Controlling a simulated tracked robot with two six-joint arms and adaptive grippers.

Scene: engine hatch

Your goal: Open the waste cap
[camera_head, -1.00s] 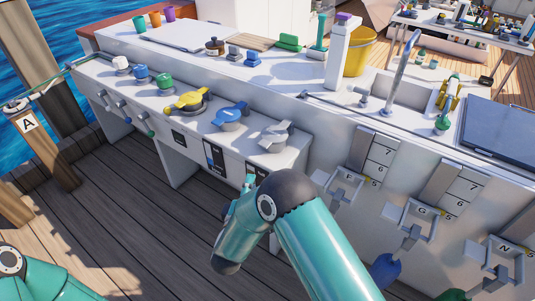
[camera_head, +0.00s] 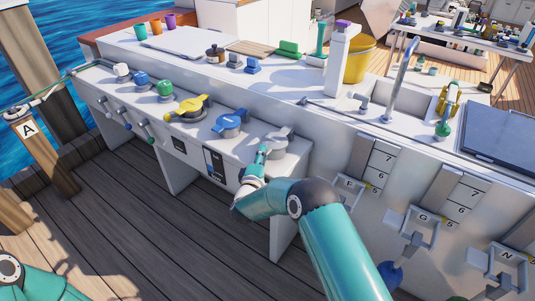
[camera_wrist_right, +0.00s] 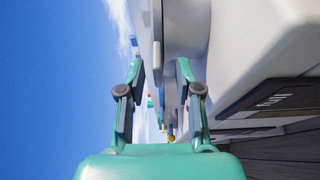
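The grey cap (camera_head: 279,141), the rightmost of three large caps on the ledge, has a raised grip. I take it to be the waste cap, though I cannot read a label for it. My right gripper (camera_head: 262,156) is at the ledge's front edge, just in front of and left of this cap. In the right wrist view the right gripper (camera_wrist_right: 160,72) is open, its two fingers apart with nothing clearly held. A grey rounded part (camera_wrist_right: 185,30), probably the cap, shows beyond the fingertips. Contact cannot be told. My left gripper is out of view.
A blue cap (camera_head: 230,123) and a yellow cap (camera_head: 188,108) sit left along the ledge (camera_head: 255,141). Small white, blue and green valves stand farther left. Levers in lettered brackets (camera_head: 424,222) are on the right panel. The deck (camera_head: 165,245) in front is clear.

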